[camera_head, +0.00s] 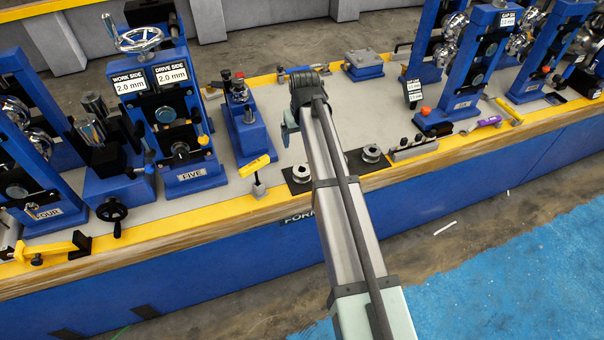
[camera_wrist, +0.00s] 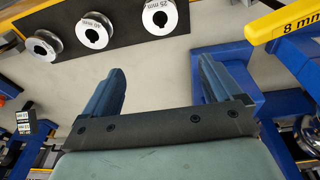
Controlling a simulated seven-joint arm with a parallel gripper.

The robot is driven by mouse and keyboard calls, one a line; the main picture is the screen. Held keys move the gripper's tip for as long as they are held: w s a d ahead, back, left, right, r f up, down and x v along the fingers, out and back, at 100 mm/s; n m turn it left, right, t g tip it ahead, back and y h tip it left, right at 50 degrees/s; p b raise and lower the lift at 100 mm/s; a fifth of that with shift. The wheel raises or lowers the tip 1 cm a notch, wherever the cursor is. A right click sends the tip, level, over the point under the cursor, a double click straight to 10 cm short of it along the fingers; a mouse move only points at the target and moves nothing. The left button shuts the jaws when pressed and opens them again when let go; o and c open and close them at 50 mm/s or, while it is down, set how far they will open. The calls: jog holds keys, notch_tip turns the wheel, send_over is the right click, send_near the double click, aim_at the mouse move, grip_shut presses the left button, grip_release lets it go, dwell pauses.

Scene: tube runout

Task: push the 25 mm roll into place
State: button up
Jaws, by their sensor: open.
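The 25 mm roll (camera_wrist: 165,17) is a shiny metal ring with a slotted bore, lying on a dark mat at the top of the wrist view. By its place near the yellow handle, it appears to be the left roll on the mat in the head view (camera_head: 300,173). My gripper (camera_wrist: 160,85) is open and empty, its two blue fingers wide apart over bare grey bench. The roll lies beyond the fingertips, apart from them. In the head view my arm hides most of the gripper. The frames do not show clearly which spot is the roll's place.
Two more rolls (camera_wrist: 95,32) (camera_wrist: 43,46) lie on the dark mat (camera_wrist: 125,22). A yellow 8 mm handle (camera_wrist: 285,26) stands near blue blocks. Stand FIVE (camera_head: 180,125) shows 2.0 mm displays at left; another blue stand (camera_head: 468,70) is at right.

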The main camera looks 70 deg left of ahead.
jog(key=a, duration=0.1)
jog(key=n+h, duration=0.2)
jog(key=n, duration=0.1)
send_over(301, 168)
jog(key=d, duration=0.2)
notch_tip(301, 168, down, 9)
jog(key=shift+s+a+f, duration=0.1)
jog(key=shift+a+f, duration=0.05)
jog(key=shift+f, duration=1.2)
jog(key=shift+s+a+f, duration=0.1)
jog(key=shift+a+f, duration=0.05)
jog(key=shift+f, duration=1.15)
jog(key=c, duration=1.6)
jog(key=shift+r, duration=0.15)
